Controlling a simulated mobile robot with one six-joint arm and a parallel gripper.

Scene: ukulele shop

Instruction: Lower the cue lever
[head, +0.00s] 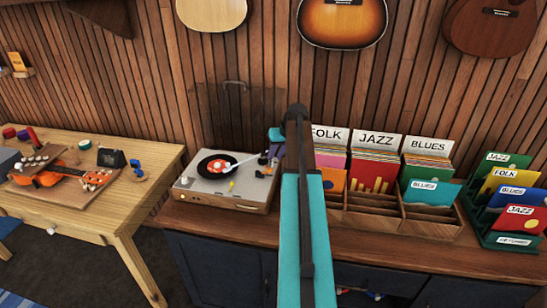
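The turntable (225,190) stands on the dark cabinet's wooden top, with its clear lid raised. A black record with an orange label (217,166) lies on its platter. The white tonearm (245,159) reaches over the record from the right; I cannot tell whether its tip touches. The cue lever is too small to make out or is hidden by my arm. My gripper (267,156), with purple parts, is at the right rear of the turntable, near the tonearm's base. My teal arm partly hides it. Its fingers are too small to tell whether they are open or shut.
Wooden record bins (375,205) marked FOLK, JAZZ and BLUES stand right of my arm. A green rack (489,238) of sleeves is farther right. A wooden workbench (150,163) with a ukulele (52,177) is at left. Guitars hang on the slatted wall.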

